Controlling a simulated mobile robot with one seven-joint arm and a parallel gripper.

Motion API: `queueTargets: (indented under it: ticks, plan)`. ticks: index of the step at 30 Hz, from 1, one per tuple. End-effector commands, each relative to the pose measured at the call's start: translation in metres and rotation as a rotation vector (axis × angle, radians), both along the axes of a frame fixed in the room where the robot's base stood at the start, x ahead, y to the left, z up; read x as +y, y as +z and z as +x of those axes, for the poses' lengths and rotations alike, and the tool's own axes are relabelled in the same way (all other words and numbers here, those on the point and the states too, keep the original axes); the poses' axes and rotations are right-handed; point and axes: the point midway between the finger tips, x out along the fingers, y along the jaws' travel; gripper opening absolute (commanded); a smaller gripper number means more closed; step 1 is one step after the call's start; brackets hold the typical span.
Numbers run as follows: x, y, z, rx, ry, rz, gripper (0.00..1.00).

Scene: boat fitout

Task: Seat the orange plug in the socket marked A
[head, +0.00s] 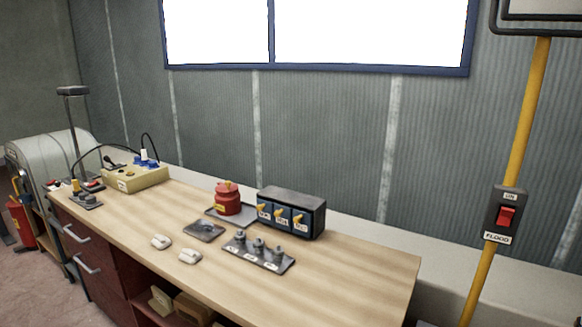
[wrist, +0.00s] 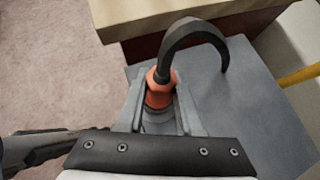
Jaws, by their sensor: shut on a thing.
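In the wrist view, my gripper (wrist: 162,105) is shut on the orange plug (wrist: 160,88). The plug sits between the two grey fingers, and a thick black cable curves from it up and to the right. The gripper and plug are apart from the bench, above a grey flat surface (wrist: 252,115). In the head view, neither my gripper nor the plug shows. A yellow box (head: 138,180) with blue socket-like fittings (head: 146,162) stands at the bench's far left end. I cannot read a letter A on any socket.
The wooden bench (head: 365,262) also shows in the wrist view (wrist: 140,14). It carries a dark switch box (head: 291,213), a red knob (head: 228,198), a plate of grey posts (head: 258,252) and two white pieces (head: 161,242). A yellow pole (head: 517,140) with a red switch stands right.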

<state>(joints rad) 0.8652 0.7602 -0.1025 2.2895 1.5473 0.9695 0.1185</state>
Motion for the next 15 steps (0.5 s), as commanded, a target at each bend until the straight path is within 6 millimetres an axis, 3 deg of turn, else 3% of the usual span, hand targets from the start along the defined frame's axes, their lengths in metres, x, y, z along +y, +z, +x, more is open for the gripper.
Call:
queueTargets:
  ticks: [15]
  plan:
    - [0.000, 0.026, 0.000, -0.002, 0.000, -0.001, 0.00]
